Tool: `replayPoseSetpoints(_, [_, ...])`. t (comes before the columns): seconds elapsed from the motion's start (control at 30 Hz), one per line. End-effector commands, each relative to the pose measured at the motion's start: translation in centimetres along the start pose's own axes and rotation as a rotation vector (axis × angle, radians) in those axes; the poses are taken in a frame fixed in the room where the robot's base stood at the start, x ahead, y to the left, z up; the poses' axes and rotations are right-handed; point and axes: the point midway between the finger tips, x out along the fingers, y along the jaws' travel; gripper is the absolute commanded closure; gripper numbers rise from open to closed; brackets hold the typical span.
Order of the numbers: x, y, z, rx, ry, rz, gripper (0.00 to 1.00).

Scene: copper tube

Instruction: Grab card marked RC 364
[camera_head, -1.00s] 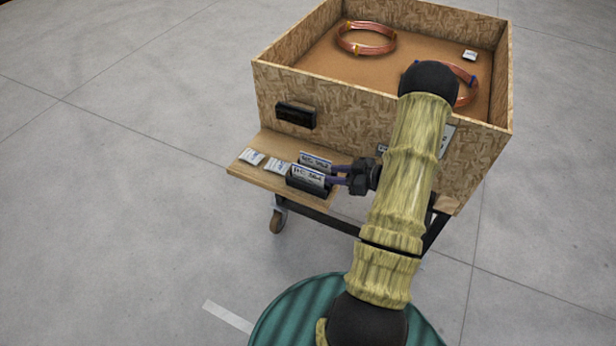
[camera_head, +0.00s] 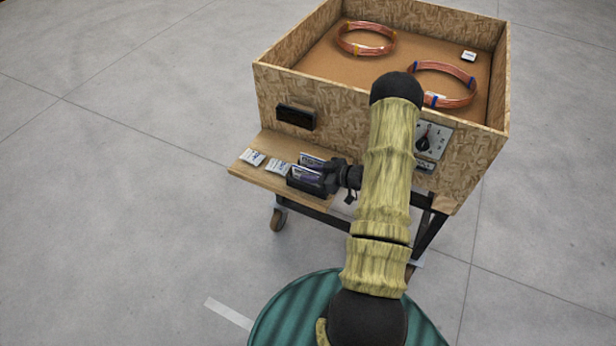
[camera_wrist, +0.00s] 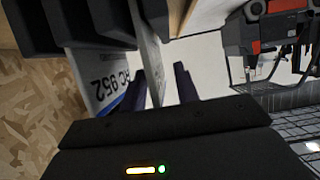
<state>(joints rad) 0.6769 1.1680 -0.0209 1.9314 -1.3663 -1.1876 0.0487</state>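No label reading RC 364 is legible. In the head view, two white-and-blue cards stand in black holders: a rear card (camera_head: 312,160) and a front card (camera_head: 304,174), on the wooden shelf. In the wrist view, one upright card (camera_wrist: 98,75) reads RC 952, and a second upright card (camera_wrist: 149,48) shows nearly edge-on with its marking unreadable. My gripper (camera_wrist: 160,88) is open at the holders, with its dark fingers on either side of the second card. A gap shows between that card and the right finger. In the head view the fingertips are hard to make out.
Two small white cards lie flat on the left of the shelf (camera_head: 245,176). The open-topped wooden box (camera_head: 300,86) behind holds copper coils (camera_head: 366,38) and a small white item (camera_head: 468,56). A dial panel (camera_head: 432,140) and a black handle (camera_head: 296,117) are on its front.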

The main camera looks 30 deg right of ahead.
Motion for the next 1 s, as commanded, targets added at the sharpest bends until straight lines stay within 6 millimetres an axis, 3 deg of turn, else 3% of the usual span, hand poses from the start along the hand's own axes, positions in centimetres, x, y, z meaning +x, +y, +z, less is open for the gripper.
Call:
replayPoseSetpoints(0.13, [0.85,0.03,-0.02,-0.001,0.0,0.0,0.69])
replayPoseSetpoints(0.6, [0.83,0.03,0.01,0.0,0.0,0.001,0.69])
replayPoseSetpoints(0.77, [0.82,0.03,0.01,0.0,0.0,0.001,0.99])
replayPoseSetpoints(1.0, [0.82,0.03,0.0,0.0,0.001,0.001,1.0])
